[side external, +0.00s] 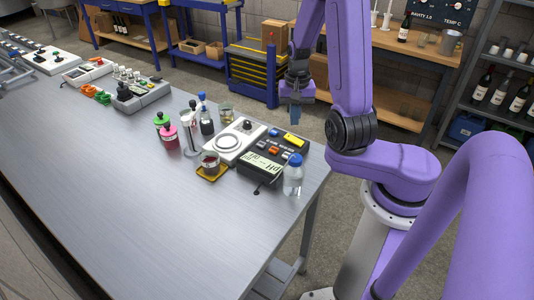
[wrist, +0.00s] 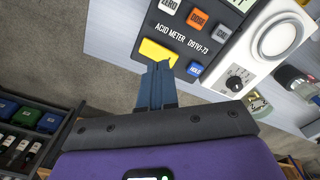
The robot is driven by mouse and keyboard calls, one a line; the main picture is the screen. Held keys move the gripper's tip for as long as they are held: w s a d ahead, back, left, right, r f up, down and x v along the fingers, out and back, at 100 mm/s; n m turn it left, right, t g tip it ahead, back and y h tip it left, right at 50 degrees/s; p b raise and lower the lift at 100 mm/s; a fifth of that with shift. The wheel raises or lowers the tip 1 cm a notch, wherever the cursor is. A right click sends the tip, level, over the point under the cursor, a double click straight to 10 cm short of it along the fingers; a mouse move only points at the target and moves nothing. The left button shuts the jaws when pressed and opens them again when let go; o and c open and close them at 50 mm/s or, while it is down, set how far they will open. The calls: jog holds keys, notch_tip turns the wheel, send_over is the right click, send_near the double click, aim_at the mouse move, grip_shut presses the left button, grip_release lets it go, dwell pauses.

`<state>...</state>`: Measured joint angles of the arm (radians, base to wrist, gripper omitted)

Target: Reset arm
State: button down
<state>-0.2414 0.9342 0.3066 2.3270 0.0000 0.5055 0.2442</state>
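My gripper (side external: 295,118) hangs, fingers down, in the air by the back right edge of the steel table (side external: 120,200). Its two blue fingers sit side by side, shut, in the wrist view (wrist: 156,68), with nothing visible between them. In that view the fingertips overlap the edge of the yellow button (wrist: 158,51) on the black acid meter (wrist: 190,45); I cannot tell from it how far apart they are. The acid meter also shows in the side view (side external: 272,167), on the table's right end, with the gripper above and beyond it.
A white plate device (side external: 232,146) stands left of the meter. A blue-capped bottle (side external: 293,178) is at the table's right edge. A cup of dark red liquid (side external: 210,160) and several bottles stand nearby. The table's front is clear. Shelves of bottles (side external: 497,95) stand behind right.

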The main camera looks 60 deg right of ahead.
jog(key=w+a+r+n, duration=0.1)
jog(key=a+r+n, duration=0.2)
jog(key=a+n, duration=0.35)
jog(key=w+a+r+n, duration=0.1)
jog(key=a+r+n, duration=0.2)
jog(key=a+n, duration=0.3)
jog(key=s+a+r+n, duration=0.2)
jog(key=s+n, duration=0.3)
jog(key=s, duration=0.4)
jog(key=s+a+r+n, duration=0.2)
jog(key=s+a+n, duration=0.2)
jog(key=s, duration=0.6)
jog(key=shift+a+n, duration=0.35)
jog(key=shift+n, duration=0.6)
jog(key=shift+s+r, duration=0.1)
